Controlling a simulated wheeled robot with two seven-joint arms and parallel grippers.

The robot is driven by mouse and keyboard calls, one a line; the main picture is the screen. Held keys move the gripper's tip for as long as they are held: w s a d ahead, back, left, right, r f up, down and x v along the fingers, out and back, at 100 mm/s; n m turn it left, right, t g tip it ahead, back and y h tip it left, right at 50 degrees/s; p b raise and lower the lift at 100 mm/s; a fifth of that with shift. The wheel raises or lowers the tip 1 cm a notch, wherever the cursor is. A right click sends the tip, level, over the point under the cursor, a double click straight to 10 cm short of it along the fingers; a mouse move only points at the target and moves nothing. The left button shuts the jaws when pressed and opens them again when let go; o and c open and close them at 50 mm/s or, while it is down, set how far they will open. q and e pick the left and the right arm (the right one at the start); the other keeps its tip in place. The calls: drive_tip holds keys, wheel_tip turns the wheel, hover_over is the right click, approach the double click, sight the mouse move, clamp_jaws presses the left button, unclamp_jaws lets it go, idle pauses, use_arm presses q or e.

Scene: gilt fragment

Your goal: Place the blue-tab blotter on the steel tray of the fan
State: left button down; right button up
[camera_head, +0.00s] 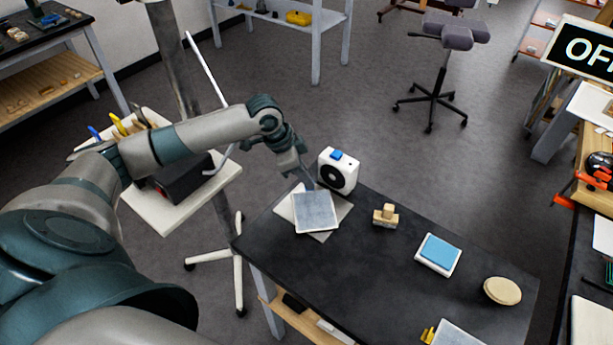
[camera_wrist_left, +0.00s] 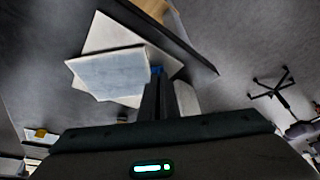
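The blotter (camera_head: 316,213), a pale grey-blue square pad with a light edge, is at the tips of my left gripper (camera_head: 309,184). In the left wrist view the blotter (camera_wrist_left: 108,72) lies past my left fingers (camera_wrist_left: 157,98), with a small blue tab (camera_wrist_left: 157,70) at the fingertips. The fingers look closed on that tab. The white fan (camera_head: 338,172), with a round dark grille and blue top, stands just behind. A flat grey sheet, apparently the steel tray (camera_head: 343,207), shows partly beneath the blotter; I cannot tell whether they touch. My right gripper is out of view.
Wooden blocks (camera_head: 385,216), a blue pad with white border (camera_head: 438,253) and a round beige disc (camera_head: 502,291) sit on the black table (camera_head: 345,275). A yellow-tabbed pad (camera_head: 455,334) lies at the front edge. A white stand (camera_head: 185,215) is at left.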

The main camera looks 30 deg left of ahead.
use_arm(q)
drive_tip(key=shift+f, duration=0.1)
drive_tip(key=c, duration=2)
unclamp_jaws()
drive_tip(key=shift+s+a+r, duration=0.1)
drive_tip(key=shift+a+r, duration=0.05)
drive_tip(key=shift+r, duration=0.4)
drive_tip(key=b+v, duration=0.2)
drive_tip(key=v, duration=0.9)
drive_tip(key=shift+s, duration=0.1)
